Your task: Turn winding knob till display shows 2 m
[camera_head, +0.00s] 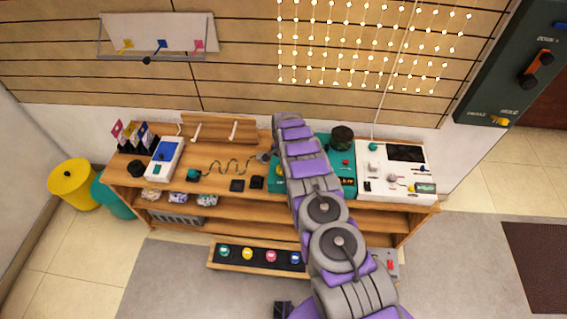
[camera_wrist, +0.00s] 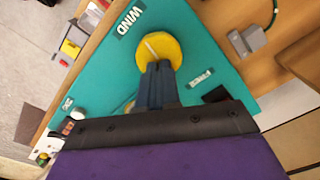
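The winding knob (camera_wrist: 172,45) is a round yellow disc with a pale line on its face, on a teal panel (camera_wrist: 95,70) beside a label reading WIND. In the wrist view my gripper (camera_wrist: 158,66) has its dark fingers close together, tips over the knob's lower part. I cannot tell whether they pinch a ridge on it. A small dark window (camera_wrist: 215,94) beside another label is partly hidden by my gripper, and no reading shows. In the head view my arm covers the knob; the teal panel (camera_head: 349,168) shows on both sides.
A grey block (camera_wrist: 246,40) with a cable stands at the panel's edge. In the head view a white console (camera_head: 395,180) is right of the teal panel, and a blue-and-white device (camera_head: 164,157) is at the left of the wooden bench (camera_head: 225,200). A dark round pot (camera_head: 342,138) stands behind.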

